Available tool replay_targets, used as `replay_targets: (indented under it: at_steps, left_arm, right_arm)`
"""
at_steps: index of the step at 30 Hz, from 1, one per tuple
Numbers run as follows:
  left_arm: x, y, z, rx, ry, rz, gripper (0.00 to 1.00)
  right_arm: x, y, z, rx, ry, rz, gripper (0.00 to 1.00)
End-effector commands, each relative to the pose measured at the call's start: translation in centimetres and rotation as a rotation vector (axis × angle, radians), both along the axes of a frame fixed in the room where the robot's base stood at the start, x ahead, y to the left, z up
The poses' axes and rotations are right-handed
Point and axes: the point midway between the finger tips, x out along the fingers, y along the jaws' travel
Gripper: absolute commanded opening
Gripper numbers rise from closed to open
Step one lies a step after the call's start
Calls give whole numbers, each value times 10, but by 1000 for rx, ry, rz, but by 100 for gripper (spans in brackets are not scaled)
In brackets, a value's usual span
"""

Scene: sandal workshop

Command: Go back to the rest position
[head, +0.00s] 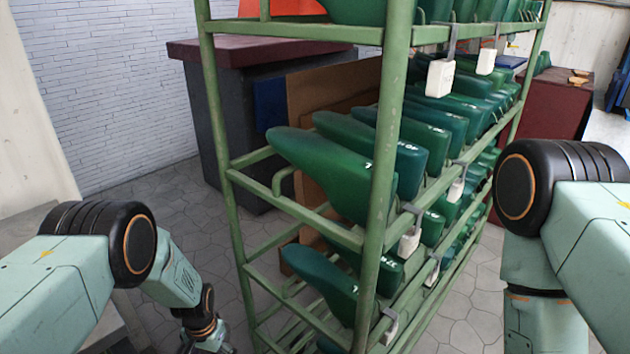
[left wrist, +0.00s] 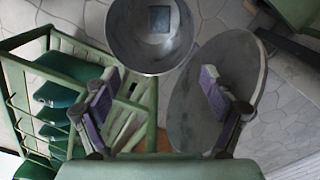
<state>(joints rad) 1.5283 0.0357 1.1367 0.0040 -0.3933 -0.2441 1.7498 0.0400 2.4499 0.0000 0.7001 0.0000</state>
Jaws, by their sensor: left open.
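My left arm comes in from the left in the head view and bends down toward the floor, with its gripper cut off at the bottom edge. In the left wrist view my left gripper (left wrist: 158,95) is open, its two fingers wide apart with nothing between them. My right arm stands at the right of the head view and points down; its gripper is out of frame. A green metal rack (head: 388,140) fills the middle of the head view. It holds rows of green shoe lasts (head: 340,160) on its shelves. The rack also shows at the left of the left wrist view (left wrist: 70,65).
White tags (head: 440,78) hang from the rack's rails. A dark workbench (head: 240,110) stands behind the rack at left, and a dark red cabinet (head: 555,100) at right. A round grey metal container (left wrist: 150,35) and a grey oval surface (left wrist: 215,90) are near the left gripper. Tiled floor shows left of the rack.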

Motion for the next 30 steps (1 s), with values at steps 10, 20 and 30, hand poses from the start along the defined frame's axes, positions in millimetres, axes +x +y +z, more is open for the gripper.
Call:
replay_targets:
  at_steps: [10, 20, 30]
  left_arm:
    - [-1, 0, -46, -1, 0, 0, 84]
    - [0, 0, -33, 0, 0, 0, 84]
    - [0, 0, -32, 0, 0, 0, 84]
  right_arm:
    - [0, 0, 0, 0, 0, 0, 0]
    - [0, 0, 14, 0, 0, 0, 0]
    - [0, 0, 14, 0, 0, 0, 0]
